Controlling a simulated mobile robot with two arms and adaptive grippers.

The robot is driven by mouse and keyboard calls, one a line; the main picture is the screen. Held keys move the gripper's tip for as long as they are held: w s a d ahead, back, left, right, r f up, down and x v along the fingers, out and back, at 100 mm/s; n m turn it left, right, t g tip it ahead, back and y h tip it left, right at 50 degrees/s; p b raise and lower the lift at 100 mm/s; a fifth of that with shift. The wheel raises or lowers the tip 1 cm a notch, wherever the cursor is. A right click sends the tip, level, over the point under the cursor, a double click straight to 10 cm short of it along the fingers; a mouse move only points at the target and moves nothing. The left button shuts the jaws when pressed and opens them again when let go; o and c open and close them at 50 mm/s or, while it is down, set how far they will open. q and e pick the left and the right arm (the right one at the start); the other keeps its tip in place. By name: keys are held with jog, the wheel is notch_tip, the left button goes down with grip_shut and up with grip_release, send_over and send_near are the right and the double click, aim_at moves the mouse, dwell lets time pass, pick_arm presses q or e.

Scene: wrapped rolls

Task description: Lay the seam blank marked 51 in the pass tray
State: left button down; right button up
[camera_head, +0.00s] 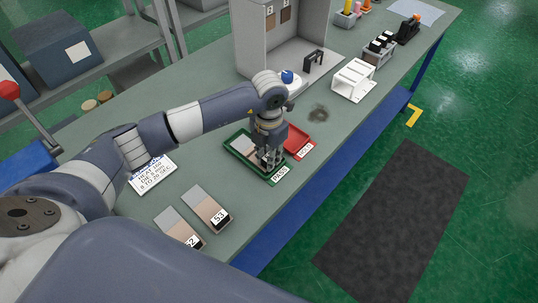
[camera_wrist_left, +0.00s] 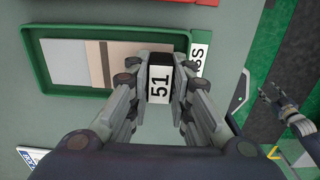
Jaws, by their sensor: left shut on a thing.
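The seam blank marked 51 (camera_wrist_left: 78,62) is pale grey, tan and pinkish with a white number label. It lies lengthwise within the outline of the green pass tray (camera_wrist_left: 38,88); whether it touches the floor is unclear. My left gripper (camera_wrist_left: 159,84) is shut on its labelled end, near the tray's PASS tag. In the head view my left gripper (camera_head: 269,162) is over the pass tray (camera_head: 240,170) and hides part of the blank (camera_head: 243,146). What seems to be my right gripper (camera_wrist_left: 277,97) shows small at the right of the wrist view, its finger state unclear.
A red tray tagged HOLD (camera_head: 298,138) stands just beyond the pass tray. Blanks 53 (camera_head: 205,205) and 52 (camera_head: 178,225) lie nearer me, by a printed card (camera_head: 152,175). A grey machine (camera_head: 256,45) and white rack (camera_head: 352,80) stand farther back.

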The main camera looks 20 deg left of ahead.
pick_arm(q)
jog(key=c, duration=1.4)
grip_release()
jog(key=shift+f, duration=0.1)
jog(key=shift+o, duration=0.2)
notch_tip(320, 180, up, 12)
